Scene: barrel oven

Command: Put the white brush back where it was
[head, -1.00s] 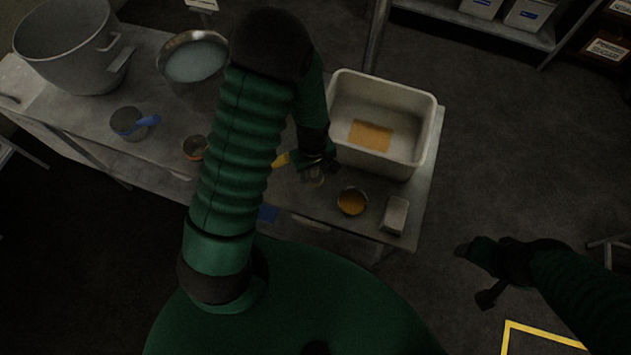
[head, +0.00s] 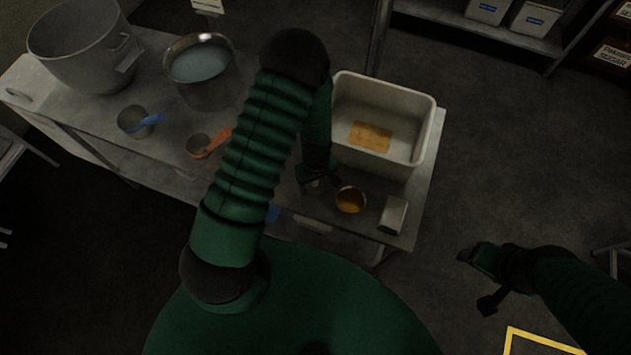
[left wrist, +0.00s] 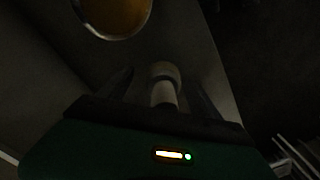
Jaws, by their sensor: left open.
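A pale, round-headed thing with a short stem, which looks like the white brush (left wrist: 163,72), lies between the fingers of my left gripper (left wrist: 163,92) in the left wrist view. My left gripper is open, with one finger on each side of it. In the head view my left gripper (head: 320,181) is low over the table, left of the metal bowl; the brush is mostly hidden there by the hand.
The metal bowl with orange contents (head: 350,207) stands beside my left gripper. A white block (head: 393,214) and white bin (head: 426,140) are farther right. A blue-handled cup (head: 133,122), orange-handled cup (head: 200,146) and two pots are left. The table's front edge is close.

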